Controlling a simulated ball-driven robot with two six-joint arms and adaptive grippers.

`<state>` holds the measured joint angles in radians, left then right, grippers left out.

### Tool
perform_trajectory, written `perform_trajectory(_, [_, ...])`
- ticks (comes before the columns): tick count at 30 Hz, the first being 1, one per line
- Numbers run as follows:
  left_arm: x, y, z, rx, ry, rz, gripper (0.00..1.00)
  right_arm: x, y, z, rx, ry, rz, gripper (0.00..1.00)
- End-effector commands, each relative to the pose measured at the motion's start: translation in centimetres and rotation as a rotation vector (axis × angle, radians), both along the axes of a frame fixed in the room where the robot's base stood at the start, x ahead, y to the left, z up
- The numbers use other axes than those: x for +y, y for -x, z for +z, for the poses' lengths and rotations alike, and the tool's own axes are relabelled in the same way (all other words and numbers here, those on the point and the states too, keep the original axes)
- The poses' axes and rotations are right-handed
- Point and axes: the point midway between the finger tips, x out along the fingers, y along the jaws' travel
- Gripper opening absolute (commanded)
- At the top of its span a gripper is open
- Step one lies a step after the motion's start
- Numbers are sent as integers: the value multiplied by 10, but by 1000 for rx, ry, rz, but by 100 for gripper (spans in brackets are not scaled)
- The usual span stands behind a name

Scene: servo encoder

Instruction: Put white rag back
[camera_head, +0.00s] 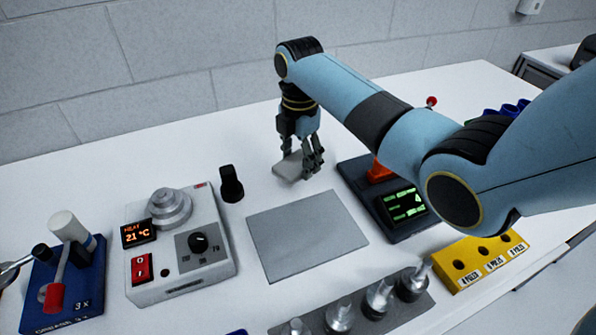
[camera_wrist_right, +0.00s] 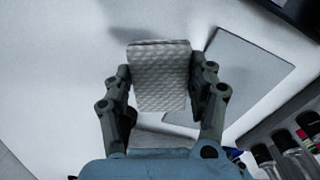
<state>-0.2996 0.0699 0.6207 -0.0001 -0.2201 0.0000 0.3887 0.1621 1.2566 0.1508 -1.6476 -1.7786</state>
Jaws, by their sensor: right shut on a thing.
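The white rag (camera_head: 289,167) looks like a flat, pale grey-white folded pad. My right gripper (camera_head: 312,165) is shut on it at the back of the table, behind the grey mat. In the right wrist view the textured rag (camera_wrist_right: 160,75) sits between the two fingers of the right gripper (camera_wrist_right: 163,92). The rag appears close to the table top; I cannot tell whether it touches. The flat grey mat (camera_head: 306,235) is bare, and it also shows in the right wrist view (camera_wrist_right: 240,75). My left gripper is not in view.
A heater unit (camera_head: 180,245) and a black knob-like piece (camera_head: 231,184) stand left of the mat. A dark device with a green display (camera_head: 403,207) is to the right. A yellow block (camera_head: 480,262) and a grey tray of metal parts (camera_head: 360,312) are in front.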

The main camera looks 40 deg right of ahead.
Motion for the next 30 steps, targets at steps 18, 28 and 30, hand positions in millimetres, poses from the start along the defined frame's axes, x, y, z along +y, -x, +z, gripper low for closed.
perform_trajectory(18, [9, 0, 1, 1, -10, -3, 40, 1, -3, -42, 0, 1, 1, 27])
perform_trajectory(28, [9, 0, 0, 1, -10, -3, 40, 1, -2, -44, 0, 0, 0, 67])
perform_trajectory(30, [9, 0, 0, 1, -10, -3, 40, 1, -2, -44, 0, 0, 0, 67])
